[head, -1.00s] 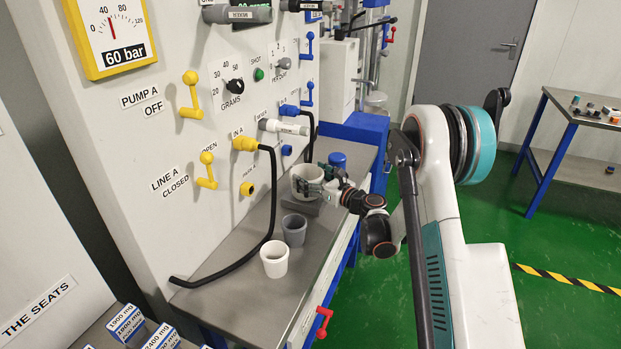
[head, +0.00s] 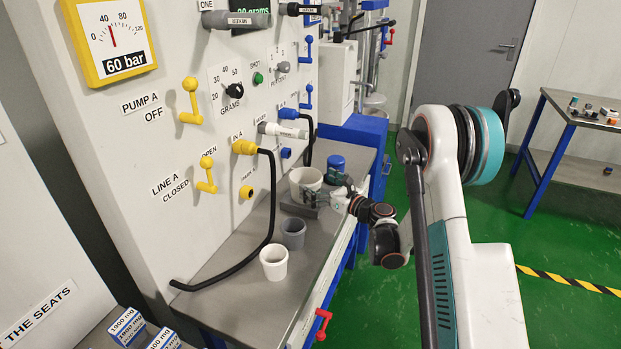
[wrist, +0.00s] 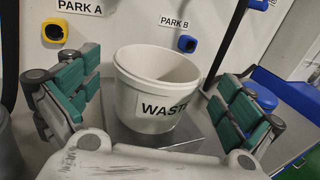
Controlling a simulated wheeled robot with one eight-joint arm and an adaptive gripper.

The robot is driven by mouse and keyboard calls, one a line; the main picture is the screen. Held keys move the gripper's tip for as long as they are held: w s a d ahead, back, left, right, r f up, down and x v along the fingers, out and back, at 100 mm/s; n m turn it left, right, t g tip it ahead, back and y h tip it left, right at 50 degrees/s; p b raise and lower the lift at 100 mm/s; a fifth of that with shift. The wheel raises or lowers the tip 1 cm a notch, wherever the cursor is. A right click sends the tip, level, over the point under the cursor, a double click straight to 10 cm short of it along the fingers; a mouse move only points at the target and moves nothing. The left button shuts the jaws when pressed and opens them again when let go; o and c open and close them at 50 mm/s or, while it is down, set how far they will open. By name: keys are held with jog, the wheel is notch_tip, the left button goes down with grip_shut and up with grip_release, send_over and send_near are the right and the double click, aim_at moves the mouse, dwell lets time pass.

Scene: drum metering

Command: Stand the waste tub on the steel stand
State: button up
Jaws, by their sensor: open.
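The waste tub (head: 304,180) is a pale, round, open-topped tub, seen upright near the far end of the bench. In the wrist view the tub (wrist: 155,85) shows its WASTE label facing me. It appears to rest on the grey steel stand (wrist: 190,138), which also shows below it in the head view (head: 291,208). My gripper (head: 325,193) is open at the tub's right side. In the wrist view its green-padded fingers spread left and right of the tub, with gaps visible on both sides. The tub's underside is hidden.
A grey cup (head: 293,234) and a white cup (head: 273,264) stand nearer on the bench. A black hose (head: 265,220) hangs from the panel and lies along the bench. A blue-topped container (head: 336,165) stands just behind the tub. Yellow and blue park sockets are on the panel wall.

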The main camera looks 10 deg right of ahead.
jog(key=p+v, duration=0.2)
jog(key=v, duration=0.6)
jog(key=shift+s, duration=0.3)
jog(key=shift+d, duration=0.1)
jog(key=s+a+r+n+g+h+p, duration=0.1)
jog(key=s+a+r+n+g+h, duration=0.2)
jog(key=s+r+n, duration=0.4)
jog(key=s+a+r+n+g+h, duration=0.1)
jog(key=s+a+r+n+g, duration=0.3)
jog(key=r+n, duration=0.4)
jog(key=s+n+g+h, duration=0.1)
jog(key=s+n+h, duration=0.4)
jog(key=s+n, duration=0.9)
jog(key=s+b, duration=0.1)
jog(key=s, duration=1)
jog(key=shift+d, duration=0.3)
jog(key=shift+s, duration=0.1)
